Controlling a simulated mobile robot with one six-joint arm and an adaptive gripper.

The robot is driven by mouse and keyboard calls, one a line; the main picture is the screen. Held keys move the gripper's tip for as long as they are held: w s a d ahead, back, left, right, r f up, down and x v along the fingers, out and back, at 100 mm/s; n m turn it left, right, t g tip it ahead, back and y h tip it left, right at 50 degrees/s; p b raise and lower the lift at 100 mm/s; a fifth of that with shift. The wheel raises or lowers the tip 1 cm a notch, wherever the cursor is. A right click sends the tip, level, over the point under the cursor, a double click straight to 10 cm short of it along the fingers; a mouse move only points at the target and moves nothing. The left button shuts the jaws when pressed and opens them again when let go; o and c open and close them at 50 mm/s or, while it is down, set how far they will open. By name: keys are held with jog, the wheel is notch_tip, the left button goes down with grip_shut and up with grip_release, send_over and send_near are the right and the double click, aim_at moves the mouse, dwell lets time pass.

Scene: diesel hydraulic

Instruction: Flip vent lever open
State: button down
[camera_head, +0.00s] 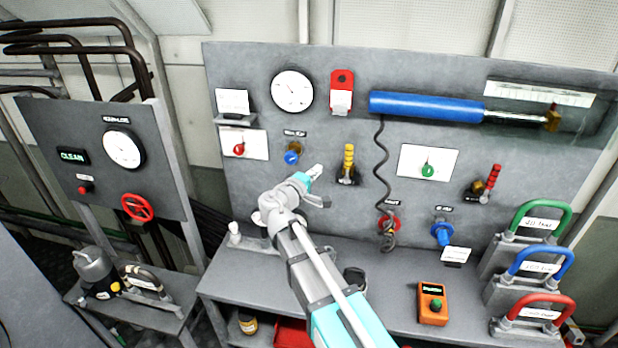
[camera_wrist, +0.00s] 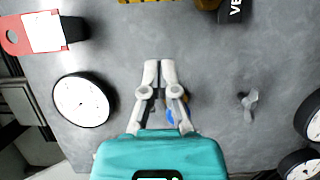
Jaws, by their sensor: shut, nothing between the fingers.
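The vent lever has a yellow ribbed handle (camera_head: 348,160) that stands upright above a dark, brassy valve body on the grey panel. In the wrist view part of the yellow handle (camera_wrist: 148,1) shows at the top edge, beside a black tag (camera_wrist: 233,10) with cut-off letters "VE". My gripper (camera_head: 318,169) is left of the lever in the head view and apart from it. In the wrist view my gripper (camera_wrist: 160,64) has its fingers together with nothing between them, over bare panel.
A blue knob (camera_head: 292,156) is left of my gripper, partly hidden behind the fingers in the wrist view. A white gauge (camera_head: 292,91) and red tag (camera_head: 342,82) are above. A coiled black cable (camera_head: 381,170) hangs right of the lever. A red-handled lever (camera_head: 493,177) is farther right.

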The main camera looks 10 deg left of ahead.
aim_at(348, 162)
jog(key=w+d, duration=0.5)
jog(key=shift+w+d, duration=0.25)
jog(key=shift+d, duration=0.05)
